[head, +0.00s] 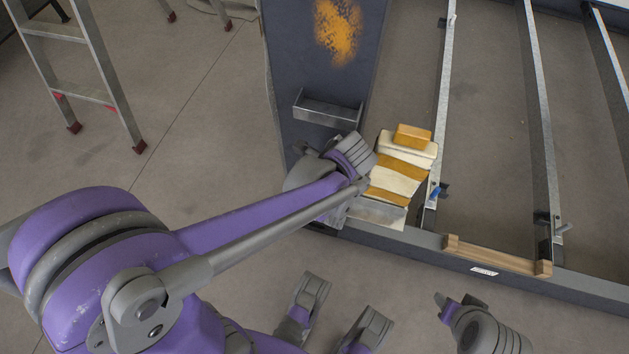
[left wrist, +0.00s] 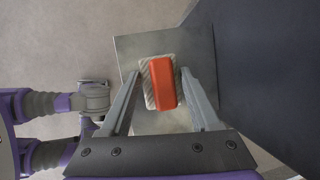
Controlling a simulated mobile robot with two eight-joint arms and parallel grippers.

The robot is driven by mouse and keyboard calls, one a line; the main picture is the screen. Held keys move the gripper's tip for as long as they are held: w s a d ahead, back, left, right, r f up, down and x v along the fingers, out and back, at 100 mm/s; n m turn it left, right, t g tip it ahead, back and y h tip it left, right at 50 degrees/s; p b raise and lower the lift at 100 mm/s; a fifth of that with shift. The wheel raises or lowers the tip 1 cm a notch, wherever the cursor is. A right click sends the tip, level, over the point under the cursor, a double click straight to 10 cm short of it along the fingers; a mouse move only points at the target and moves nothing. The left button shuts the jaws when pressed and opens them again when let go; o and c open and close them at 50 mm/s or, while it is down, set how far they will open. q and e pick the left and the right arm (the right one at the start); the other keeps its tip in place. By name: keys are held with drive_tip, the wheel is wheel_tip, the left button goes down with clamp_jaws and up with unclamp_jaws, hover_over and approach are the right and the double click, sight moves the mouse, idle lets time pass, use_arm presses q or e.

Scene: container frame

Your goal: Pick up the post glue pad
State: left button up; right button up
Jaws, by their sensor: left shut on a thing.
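The post glue pad (left wrist: 163,83) shows in the left wrist view as a whitish block with a red-orange upper part. My left gripper (left wrist: 160,76) has one finger on each side of it and is shut on it. A grey metal plate (left wrist: 140,50) lies behind the pad; I cannot tell whether they touch. In the head view my left arm and wrist cover the fingers and the pad, beside the lower end of the dark post (head: 300,70). My right gripper is not clearly in view.
A stack of orange and cream blocks (head: 397,178) stands right of my left wrist. A metal bracket (head: 328,112) and an orange patch (head: 338,30) are on the post. Metal rails (head: 540,110) and a wooden piece (head: 497,256) lie right. A ladder (head: 85,70) stands left.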

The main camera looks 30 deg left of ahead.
use_arm(q)
drive_tip(key=shift+r, duration=0.1)
drive_tip(key=shift+s+r+p, duration=0.2)
drive_tip(key=shift+r+p, duration=0.2)
drive_tip(key=shift+r, duration=0.2)
wheel_tip(320, 180, up, 6)
drive_tip(key=shift+f+p, duration=0.15)
drive_tip(key=shift+p, duration=0.9)
drive_tip(key=s+d+p, duration=0.1)
drive_tip(key=s+d, duration=0.1)
drive_tip(key=s, duration=0.7)
drive_tip(key=s+d+p, duration=0.2)
drive_tip(key=s, duration=0.8)
drive_tip(key=shift+d, duration=0.3)
drive_tip(key=o, duration=0.7)
drive_tip(key=c, duration=0.5)
drive_tip(key=shift+c, duration=0.2)
